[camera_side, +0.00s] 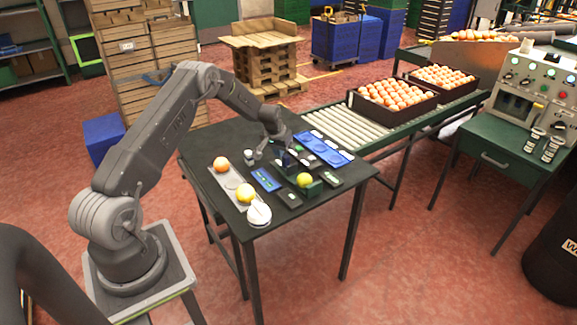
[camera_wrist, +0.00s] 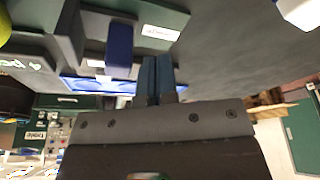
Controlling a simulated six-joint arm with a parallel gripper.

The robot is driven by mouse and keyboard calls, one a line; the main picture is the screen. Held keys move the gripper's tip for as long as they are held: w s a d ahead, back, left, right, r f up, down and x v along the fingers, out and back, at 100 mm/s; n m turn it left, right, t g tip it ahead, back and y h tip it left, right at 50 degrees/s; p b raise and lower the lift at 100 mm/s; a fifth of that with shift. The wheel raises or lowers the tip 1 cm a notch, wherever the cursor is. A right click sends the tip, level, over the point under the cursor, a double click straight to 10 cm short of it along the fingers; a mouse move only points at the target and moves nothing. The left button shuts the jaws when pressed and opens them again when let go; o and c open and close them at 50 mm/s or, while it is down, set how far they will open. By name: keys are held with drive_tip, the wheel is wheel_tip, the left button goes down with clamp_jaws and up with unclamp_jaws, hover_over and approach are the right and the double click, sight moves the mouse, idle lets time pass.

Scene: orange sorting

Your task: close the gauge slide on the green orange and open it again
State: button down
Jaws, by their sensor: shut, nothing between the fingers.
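My gripper (camera_wrist: 157,75) is shut and empty, its two blue-grey fingers together in the wrist view. In the side view the gripper (camera_side: 283,147) is low over the table at the gauge. The gauge (camera_side: 287,163) is a dark block with a blue upright piece, partly hidden by my arm. In the wrist view the blue upright piece (camera_wrist: 119,48) stands just left of my fingers; I cannot tell whether they touch. A yellow-green orange (camera_side: 304,180) rests on a dark green block (camera_side: 315,188); a yellow-green ball (camera_wrist: 4,22) also shows at the wrist view's left edge.
A grey tray (camera_side: 232,180) holds an orange fruit (camera_side: 221,163) and a yellow one (camera_side: 245,192). A white round object (camera_side: 259,213) sits at the front edge. A blue tray (camera_side: 330,151) lies behind the gauge. Small dark panels lie near the block.

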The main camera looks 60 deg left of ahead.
sight(287, 157)
drive_tip(key=shift+d, duration=2.8)
idle(0.4)
drive_tip(key=shift+d, duration=0.35)
drive_tip(key=shift+a, duration=0.1)
idle(1.0)
drive_tip(key=shift+d, duration=0.25)
idle(0.7)
